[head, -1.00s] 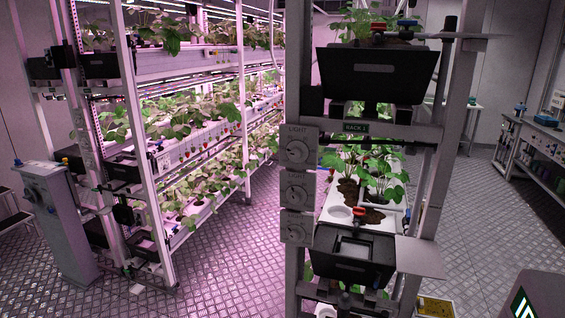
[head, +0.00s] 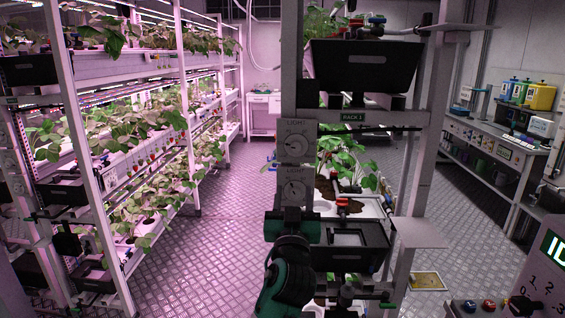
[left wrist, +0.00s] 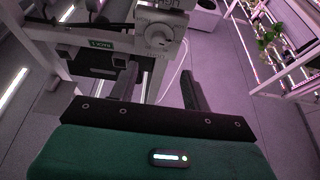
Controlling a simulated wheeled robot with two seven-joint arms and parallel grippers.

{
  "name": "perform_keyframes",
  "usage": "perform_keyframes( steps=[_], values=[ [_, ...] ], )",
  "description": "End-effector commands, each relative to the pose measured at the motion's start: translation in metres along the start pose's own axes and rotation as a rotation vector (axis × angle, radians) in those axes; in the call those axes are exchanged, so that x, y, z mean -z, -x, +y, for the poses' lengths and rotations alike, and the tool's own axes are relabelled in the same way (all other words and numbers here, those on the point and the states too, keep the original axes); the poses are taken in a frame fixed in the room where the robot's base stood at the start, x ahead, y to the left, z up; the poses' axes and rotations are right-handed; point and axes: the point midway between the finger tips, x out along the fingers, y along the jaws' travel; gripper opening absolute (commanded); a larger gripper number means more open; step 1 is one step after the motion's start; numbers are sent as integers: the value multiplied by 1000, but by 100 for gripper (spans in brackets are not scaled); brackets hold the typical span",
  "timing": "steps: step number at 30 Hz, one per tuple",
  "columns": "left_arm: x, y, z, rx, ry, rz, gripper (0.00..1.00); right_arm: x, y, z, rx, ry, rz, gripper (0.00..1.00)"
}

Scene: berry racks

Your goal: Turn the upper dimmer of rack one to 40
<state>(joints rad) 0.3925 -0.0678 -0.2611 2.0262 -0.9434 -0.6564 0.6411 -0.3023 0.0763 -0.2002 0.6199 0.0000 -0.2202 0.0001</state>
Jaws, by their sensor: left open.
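The rack one post (head: 297,95) stands upright in the middle of the head view, beside the green RACK 1 sign (head: 354,117). The upper dimmer (head: 295,145) is a round pale knob on a grey plate labelled LIGHT. A second dimmer (head: 294,190) sits below it. My left gripper (head: 291,218), with a green body, is in front of the post below the second dimmer and hides what is behind it. In the left wrist view the left gripper (left wrist: 160,75) is open and empty, with a dimmer knob (left wrist: 159,38) beyond its fingertips. The pointer readings are too small to read.
Black boxes (head: 362,70) and a grey side shelf (head: 420,232) stick out from rack one. A planted rack (head: 90,180) stands at left, a bench (head: 490,150) at right. A console with a display and knobs (head: 488,304) is at bottom right. The floor between the racks is clear.

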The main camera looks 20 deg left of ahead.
Motion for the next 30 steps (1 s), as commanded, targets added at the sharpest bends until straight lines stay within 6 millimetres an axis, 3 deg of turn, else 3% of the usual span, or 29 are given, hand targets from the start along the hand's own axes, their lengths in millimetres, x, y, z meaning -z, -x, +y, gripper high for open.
perform_keyframes(
  steps=[5, 15, 21, 30],
  values=[
    [7, -17, -1, 4, 1, 8, 49, 2, 9, 3, -4, 0, 1, 36],
    [8, -88, -2, 3, -2, 6, 49, 5, 38, 11, -11, 2, 2, 36],
    [6, -121, -1, 2, -1, 4, 49, 6, 50, 9, -9, 2, 2, 36],
    [3, -137, -1, 2, 2, 4, 49, 8, 54, -2, 2, 0, 4, 36]
  ],
)
